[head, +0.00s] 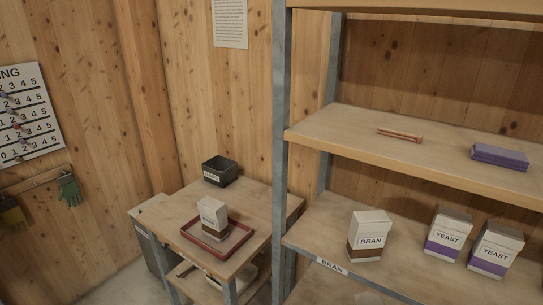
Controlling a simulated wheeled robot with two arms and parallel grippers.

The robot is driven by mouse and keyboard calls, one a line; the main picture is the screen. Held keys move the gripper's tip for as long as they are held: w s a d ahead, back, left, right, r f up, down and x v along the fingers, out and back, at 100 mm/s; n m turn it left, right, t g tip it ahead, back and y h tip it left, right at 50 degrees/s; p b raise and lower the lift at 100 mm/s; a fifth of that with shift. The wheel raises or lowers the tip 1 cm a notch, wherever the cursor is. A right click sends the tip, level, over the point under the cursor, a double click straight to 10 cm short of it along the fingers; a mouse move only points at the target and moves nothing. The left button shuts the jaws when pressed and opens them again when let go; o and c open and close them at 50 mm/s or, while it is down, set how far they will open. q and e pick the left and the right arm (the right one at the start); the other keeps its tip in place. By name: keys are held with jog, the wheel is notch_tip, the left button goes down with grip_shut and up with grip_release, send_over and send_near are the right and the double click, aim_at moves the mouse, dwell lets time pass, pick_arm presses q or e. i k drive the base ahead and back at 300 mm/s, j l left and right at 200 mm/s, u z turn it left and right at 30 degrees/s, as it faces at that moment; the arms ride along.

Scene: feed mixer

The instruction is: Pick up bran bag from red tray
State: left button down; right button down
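A white and brown bag (213,218) stands upright in the red tray (189,228) on the small wooden table at the lower middle of the head view. Its label is too small to read for certain. Another white and brown bag, marked BRAN (370,236), stands on the shelf at the right, above a BRAN shelf label. Neither of my grippers shows in the head view.
A metal-post shelf unit (281,120) stands just right of the table (262,199). Two YEAST bags (448,235) share its lower shelf. A dark bin (220,171) sits at the table's back. Gloves (69,190) hang on the left wall.

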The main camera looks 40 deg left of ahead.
aim_at(214, 218)
jog(key=u, duration=1.6)
jog(key=i+j+u, duration=0.1)
jog(key=i+j, duration=0.15)
jog(key=i, duration=0.2)
jog(key=i+j+u, duration=0.1)
jog(key=i, duration=0.35)
